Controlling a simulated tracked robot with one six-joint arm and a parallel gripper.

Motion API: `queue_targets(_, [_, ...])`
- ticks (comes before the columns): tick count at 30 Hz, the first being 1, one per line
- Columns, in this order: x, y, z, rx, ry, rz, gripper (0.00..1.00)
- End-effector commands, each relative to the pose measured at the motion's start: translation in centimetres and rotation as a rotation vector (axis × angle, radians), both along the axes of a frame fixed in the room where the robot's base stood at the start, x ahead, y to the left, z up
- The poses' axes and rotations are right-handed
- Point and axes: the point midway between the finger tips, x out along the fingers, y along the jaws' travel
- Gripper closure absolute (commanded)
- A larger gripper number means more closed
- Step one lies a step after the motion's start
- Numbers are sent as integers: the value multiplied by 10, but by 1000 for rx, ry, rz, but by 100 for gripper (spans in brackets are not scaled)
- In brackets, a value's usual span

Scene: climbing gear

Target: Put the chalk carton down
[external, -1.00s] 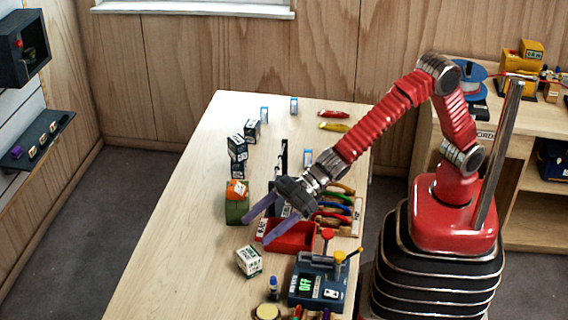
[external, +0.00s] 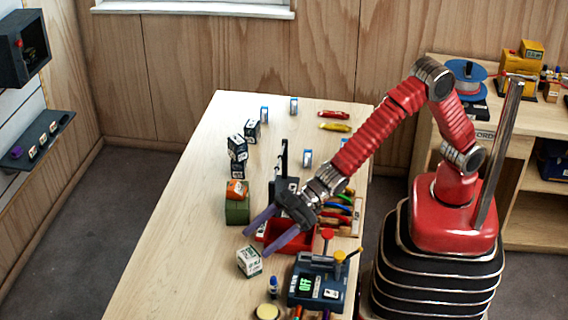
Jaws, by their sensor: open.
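A small white carton with dark green print (external: 249,262) sits on the table's near part; I take it as the chalk carton, though its label is too small to read. My gripper (external: 256,244) is open, with its two purple fingers spread and pointing down-left. The fingertips are just above and behind the carton in the picture, and one tip looks close to its upper right edge. I cannot tell whether they touch.
A red tray (external: 272,237) lies under my fingers. Right of the carton is a dark device reading OFF (external: 304,288). Behind stand a green box (external: 237,212) with an orange block (external: 237,190) and dark cartons (external: 237,150). The table's left side is bare.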

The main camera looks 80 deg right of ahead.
Motion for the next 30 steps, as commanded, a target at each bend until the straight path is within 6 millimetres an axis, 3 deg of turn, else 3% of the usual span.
queue_targets(4, [0, 0, -25, -2, 3, 0, 34])
queue_targets(12, [18, 17, -32, -1, 0, -1, 34])
queue_targets(30, [19, 19, -32, -1, 0, -1, 34])
